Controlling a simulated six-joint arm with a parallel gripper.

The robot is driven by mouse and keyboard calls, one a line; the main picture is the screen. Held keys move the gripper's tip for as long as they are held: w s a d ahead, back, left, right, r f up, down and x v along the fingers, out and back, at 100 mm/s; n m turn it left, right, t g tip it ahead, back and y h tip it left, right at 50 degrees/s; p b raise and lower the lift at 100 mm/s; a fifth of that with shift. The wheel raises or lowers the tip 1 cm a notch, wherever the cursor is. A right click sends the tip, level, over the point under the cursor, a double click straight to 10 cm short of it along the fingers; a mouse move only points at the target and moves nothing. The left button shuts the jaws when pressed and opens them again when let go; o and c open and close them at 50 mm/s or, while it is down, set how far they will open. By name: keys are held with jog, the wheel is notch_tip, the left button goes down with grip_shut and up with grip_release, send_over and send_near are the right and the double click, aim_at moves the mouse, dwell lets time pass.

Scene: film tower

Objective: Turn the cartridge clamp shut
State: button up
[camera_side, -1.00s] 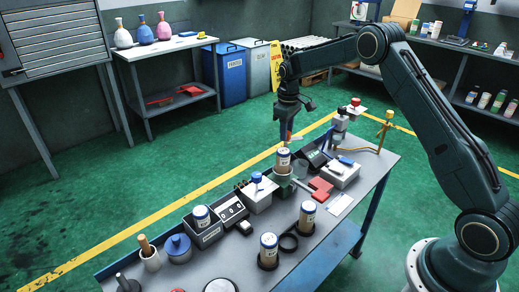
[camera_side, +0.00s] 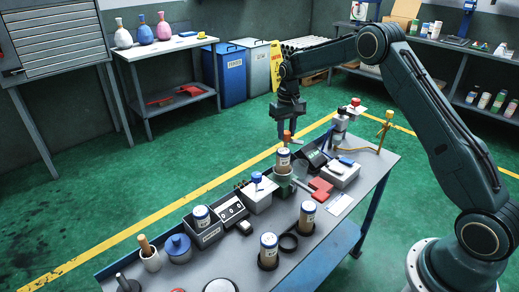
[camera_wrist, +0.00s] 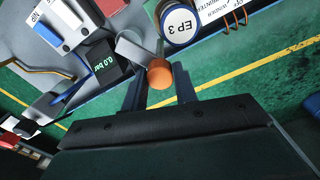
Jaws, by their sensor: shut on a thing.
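The clamp's orange knob (camera_wrist: 160,74) sits between the two fingers of my gripper (camera_wrist: 160,88) in the wrist view. My gripper (camera_side: 287,131) is shut on this knob, just above the clamp. A grey lever arm (camera_wrist: 136,48) runs from the knob toward the upper left, beside the cartridge. The cartridge (camera_side: 283,162) stands upright in a green holder (camera_side: 281,184) in the side view. Its white top, marked "EP 3" (camera_wrist: 180,22), shows at the top of the wrist view. The holder and the lever's pivot are mostly hidden in the wrist view.
A dark gauge box reading 0.0 bar (camera_wrist: 102,60) stands close to the lever. A red block (camera_side: 320,187) and a white box (camera_side: 342,174) lie right of the holder. More cartridges (camera_side: 307,218) stand nearer the front. Green floor lies beyond the bench edge.

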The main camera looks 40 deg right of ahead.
jog(key=m, duration=0.4)
jog(key=shift+m, duration=0.3)
jog(key=m, duration=0.3)
jog(key=shift+m, duration=0.4)
jog(key=m, duration=0.4)
jog(key=shift+r, duration=0.1)
jog(key=shift+m, duration=2.2)
jog(key=o, duration=1)
jog(key=shift+c, duration=0.2)
